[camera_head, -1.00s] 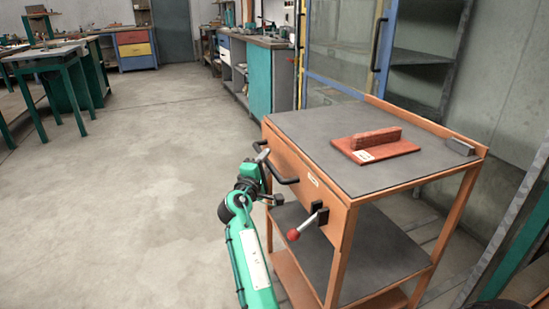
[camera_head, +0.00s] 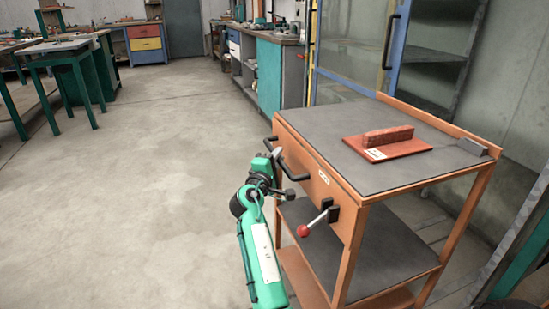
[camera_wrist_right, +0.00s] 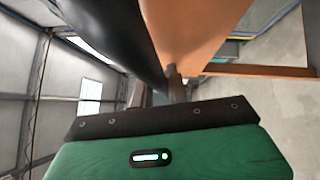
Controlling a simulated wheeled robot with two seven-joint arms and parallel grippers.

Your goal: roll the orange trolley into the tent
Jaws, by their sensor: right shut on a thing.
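The orange trolley (camera_head: 345,235) stands upright at the right of the head view, with a grey top and a grey lower shelf. A black bar handle (camera_head: 295,175) is on its near left side. My green right gripper (camera_head: 276,170) is at this handle and is shut on it. In the right wrist view the dark handle (camera_wrist_right: 118,38) runs down to the fingers (camera_wrist_right: 160,88), beside the trolley's orange panel (camera_wrist_right: 190,30). The exact finger contact is partly hidden. My left gripper is out of view. No tent shows in these frames.
A glass cabinet (camera_head: 350,45) and workbenches (camera_head: 283,75) stand behind.

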